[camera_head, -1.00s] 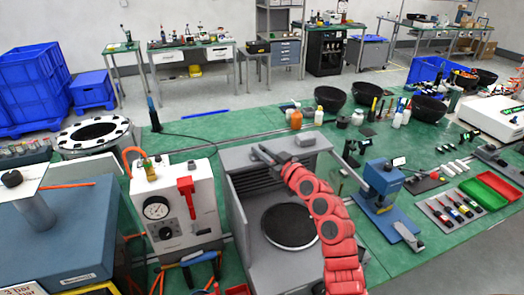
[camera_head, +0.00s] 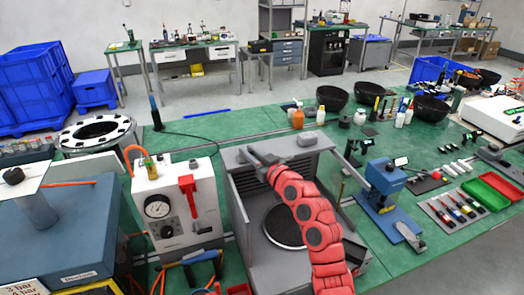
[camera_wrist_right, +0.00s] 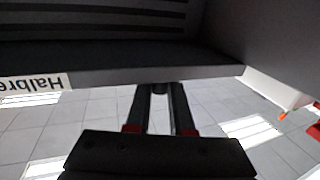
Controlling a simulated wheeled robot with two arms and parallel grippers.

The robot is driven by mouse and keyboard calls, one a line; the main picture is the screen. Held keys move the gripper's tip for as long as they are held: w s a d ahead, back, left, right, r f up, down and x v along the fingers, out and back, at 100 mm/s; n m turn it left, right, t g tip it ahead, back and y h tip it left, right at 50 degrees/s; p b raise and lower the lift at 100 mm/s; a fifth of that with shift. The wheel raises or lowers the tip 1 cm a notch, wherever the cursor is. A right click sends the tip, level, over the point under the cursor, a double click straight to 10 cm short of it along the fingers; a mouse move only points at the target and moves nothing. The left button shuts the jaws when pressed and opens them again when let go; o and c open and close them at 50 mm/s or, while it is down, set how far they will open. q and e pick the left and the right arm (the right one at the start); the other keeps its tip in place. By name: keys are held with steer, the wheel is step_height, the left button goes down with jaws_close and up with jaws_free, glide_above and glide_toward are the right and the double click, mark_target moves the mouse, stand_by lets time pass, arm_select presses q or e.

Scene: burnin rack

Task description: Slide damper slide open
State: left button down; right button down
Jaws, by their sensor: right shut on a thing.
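The grey bench unit (camera_head: 239,205), with a black round plate (camera_head: 284,226), stands in the middle of the green bench. My red right arm reaches over it, and my right gripper (camera_head: 256,156) is at the slotted back of the unit, near its top. In the right wrist view, the two dark fingers of my right gripper (camera_wrist_right: 160,92) are close together on a small dark knob (camera_wrist_right: 160,88) at the edge of a dark panel. I take this knob for the damper slide; most of it is hidden between the fingertips. My left gripper is not in view.
A white box with a gauge and red lever (camera_head: 172,205) stands left of the unit. A blue press (camera_head: 384,184) stands close on its right. Black bowls (camera_head: 332,98) and bottles (camera_head: 297,117) stand behind. A label (camera_wrist_right: 35,83) is on the panel.

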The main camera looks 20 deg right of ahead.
steer(key=shift+a, duration=1)
steer(key=shift+d, duration=0.1)
steer(key=c, duration=0.8)
jaws_free()
steer(key=shift+a, duration=0.2)
steer(key=shift+s+d, duration=0.1)
steer(key=shift+d, duration=0.05)
steer(key=shift+s+d, duration=0.1)
steer(key=shift+s, duration=0.1)
steer(key=b+v, duration=0.6)
steer(key=v, duration=1.1)
steer(key=shift+w, duration=0.1)
